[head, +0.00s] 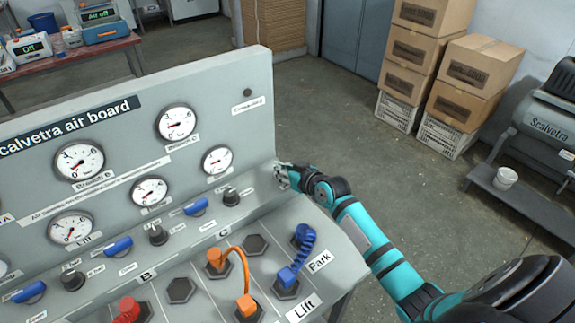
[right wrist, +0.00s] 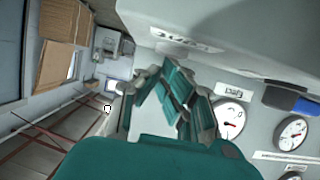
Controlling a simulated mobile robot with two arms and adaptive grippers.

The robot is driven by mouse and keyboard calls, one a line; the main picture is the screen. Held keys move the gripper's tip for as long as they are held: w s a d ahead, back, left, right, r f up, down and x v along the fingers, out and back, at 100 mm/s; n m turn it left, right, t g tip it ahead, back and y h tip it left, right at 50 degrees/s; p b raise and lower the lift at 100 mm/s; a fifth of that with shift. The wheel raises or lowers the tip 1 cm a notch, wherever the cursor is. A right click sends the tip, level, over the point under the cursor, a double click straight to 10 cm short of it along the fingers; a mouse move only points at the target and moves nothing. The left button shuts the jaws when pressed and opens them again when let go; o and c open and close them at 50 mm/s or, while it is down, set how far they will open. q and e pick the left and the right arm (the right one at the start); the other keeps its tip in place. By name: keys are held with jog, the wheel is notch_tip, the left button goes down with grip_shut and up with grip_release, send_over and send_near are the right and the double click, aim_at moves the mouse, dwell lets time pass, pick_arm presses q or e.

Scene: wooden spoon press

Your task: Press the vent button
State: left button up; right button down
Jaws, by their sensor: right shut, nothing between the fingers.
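The grey air board (head: 262,125) has gauges, black knobs, blue levers and hose couplings. No label that I can read says vent. A small dark round piece (head: 247,92) sits at its upper right, above a white label too small to read; I cannot tell if it is the vent button. My right gripper (head: 284,177) is shut and empty at the right end of the board, near the corner of panel and ledge. I cannot tell if it touches. In the right wrist view its teal fingers (right wrist: 172,85) are close to the grey panel. My left gripper is out of view.
A blue coiled hose (head: 307,238) and an orange hose (head: 243,262) stand on the sloping ledge. Stacked cardboard boxes (head: 470,72) and a compressor bench (head: 520,200) stand at the right. The floor (head: 345,125) right of the board is clear.

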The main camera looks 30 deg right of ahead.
jog(key=r+p, duration=0.2)
jog(key=r, duration=0.1)
jog(key=r+p, duration=0.1)
jog(key=p, duration=0.1)
jog(key=shift+w+r, duration=0.3)
jog(key=shift+w, duration=0.1)
jog(key=shift+s+d+f+b, duration=0.15)
jog(key=shift+s+b, duration=0.15)
jog(key=shift+s, duration=0.3)
jog(key=shift+s+d+f+b, duration=0.15)
jog(key=shift+s+b, duration=0.15)
jog(key=shift+s, duration=0.25)
jog(key=a+v, duration=0.1)
jog(key=v, duration=0.7)
jog(key=shift+d+r+b, duration=0.35)
jog(key=shift+w, duration=0.1)
